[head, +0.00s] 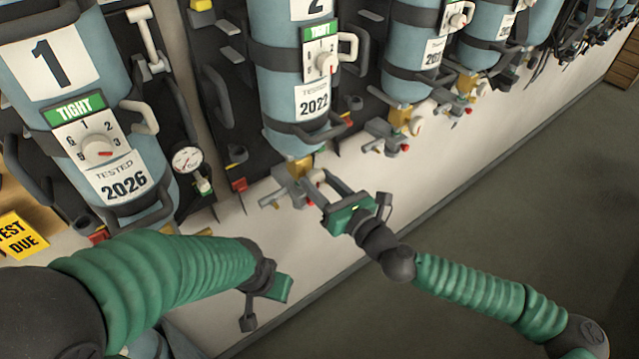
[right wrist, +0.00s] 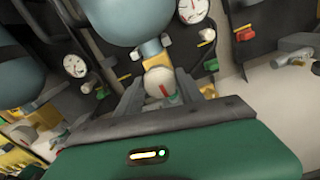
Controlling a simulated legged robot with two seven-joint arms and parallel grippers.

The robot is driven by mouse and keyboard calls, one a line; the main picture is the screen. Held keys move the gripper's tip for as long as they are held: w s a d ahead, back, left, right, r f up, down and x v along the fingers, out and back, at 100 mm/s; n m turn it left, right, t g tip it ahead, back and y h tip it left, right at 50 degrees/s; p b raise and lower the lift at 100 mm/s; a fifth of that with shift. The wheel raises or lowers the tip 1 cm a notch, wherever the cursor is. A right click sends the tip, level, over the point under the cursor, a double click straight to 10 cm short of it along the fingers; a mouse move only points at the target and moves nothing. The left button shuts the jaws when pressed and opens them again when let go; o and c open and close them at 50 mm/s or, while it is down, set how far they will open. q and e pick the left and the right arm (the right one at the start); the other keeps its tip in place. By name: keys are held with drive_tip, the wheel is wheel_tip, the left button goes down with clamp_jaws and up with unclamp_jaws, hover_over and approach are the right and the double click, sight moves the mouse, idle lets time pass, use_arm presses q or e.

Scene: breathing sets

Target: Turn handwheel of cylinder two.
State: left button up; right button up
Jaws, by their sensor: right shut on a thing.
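Cylinder two (head: 285,90) is a blue tank with a "2" label, a "TIGHT" dial and a "TESTED 2022" tag. Its brass and grey valve (head: 297,170) sits at its lower end. My right gripper (head: 318,188) is at this valve, shut on the cream handwheel (right wrist: 157,84). In the right wrist view the handwheel, with a red mark on its face, sits between the two grey fingers. In the head view the fingers partly hide it. My left gripper (head: 270,290) is low in the head view, away from the cylinders; its fingers are hidden.
Cylinder one (head: 85,60), tagged "2026", stands at the left with a pressure gauge (head: 187,160) beside it. More cylinders (head: 415,40) stand to the right, with their own valves (head: 400,125). A yellow "TEST DUE" sign (head: 20,236) is at the left. The floor (head: 520,200) is clear.

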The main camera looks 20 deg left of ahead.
drive_tip(key=shift+f+m, duration=0.25)
drive_tip(key=shift+m, duration=0.35)
drive_tip(key=o, duration=1.4)
drive_tip(key=shift+w+r, duration=0.1)
drive_tip(key=b+v, duration=0.4)
drive_tip(key=v, duration=1.3)
drive_tip(key=shift+a, duration=0.1)
